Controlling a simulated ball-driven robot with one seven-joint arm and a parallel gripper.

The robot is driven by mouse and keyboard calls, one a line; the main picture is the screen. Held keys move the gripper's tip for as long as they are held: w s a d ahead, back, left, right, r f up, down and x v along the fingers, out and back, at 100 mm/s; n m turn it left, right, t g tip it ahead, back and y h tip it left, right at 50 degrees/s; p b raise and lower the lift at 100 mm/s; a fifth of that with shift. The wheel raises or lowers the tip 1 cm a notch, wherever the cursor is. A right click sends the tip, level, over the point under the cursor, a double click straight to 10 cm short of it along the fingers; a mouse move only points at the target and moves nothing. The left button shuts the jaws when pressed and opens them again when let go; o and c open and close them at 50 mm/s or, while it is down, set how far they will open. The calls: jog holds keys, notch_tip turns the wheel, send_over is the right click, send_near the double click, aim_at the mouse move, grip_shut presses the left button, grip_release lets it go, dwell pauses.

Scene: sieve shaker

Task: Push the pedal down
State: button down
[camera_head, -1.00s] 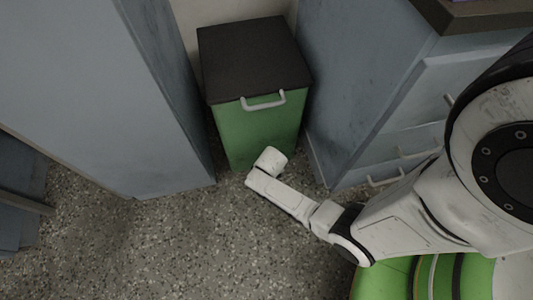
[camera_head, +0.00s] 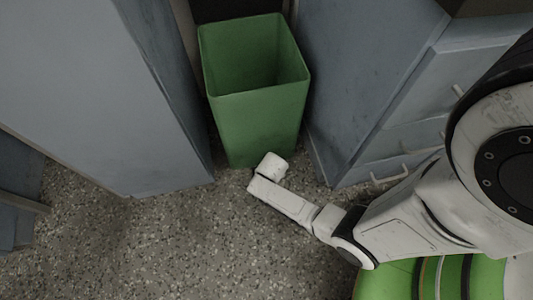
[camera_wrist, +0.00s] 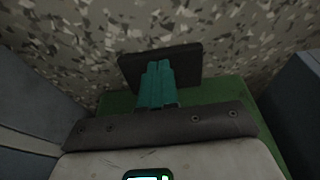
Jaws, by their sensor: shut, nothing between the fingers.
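The green bin (camera_head: 257,115) stands between two blue-grey cabinets, its top open and its empty-looking inside showing. Its dark lid (camera_head: 235,9) is raised at the back, mostly cut off by the frame's top edge. The pedal (camera_wrist: 187,66) is a dark flat plate at the bin's foot in the wrist view; my arm hides it in the head view. My gripper (camera_wrist: 158,66) has its teal fingers shut together and empty. The fingertips lie over the pedal and look to be pressing on it; the exact contact is hidden.
A tall cabinet (camera_head: 115,95) stands close on the bin's left. A drawer cabinet (camera_head: 365,85) with pale handles stands close on its right. The speckled floor (camera_head: 185,245) in front is clear.

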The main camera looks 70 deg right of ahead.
jog(key=shift+s+a+r, duration=0.35)
jog(key=shift+s+a, duration=0.15)
jog(key=shift+a, duration=0.15)
jog(key=p+v, duration=0.7)
jog(key=v, duration=0.3)
jog(key=shift+r, duration=0.3)
jog(key=shift+a, duration=0.1)
jog(key=s+a+r+n+p, duration=0.1)
jog(key=r+n+p, duration=0.2)
jog(key=r+p, duration=0.8)
jog(key=s+a+r+n+y+p, duration=0.1)
jog(key=r+p, duration=1)
jog(key=r, duration=1.6)
jog(key=s+a+r+n+y+p, duration=0.1)
jog(key=s+a+r+n+p, duration=0.1)
jog(key=r+n+p, duration=0.4)
notch_tip(320, 180, up, 14)
jog(key=a+p, duration=0.1)
jog(key=p, duration=0.4)
jog(key=shift+g+p, duration=0.4)
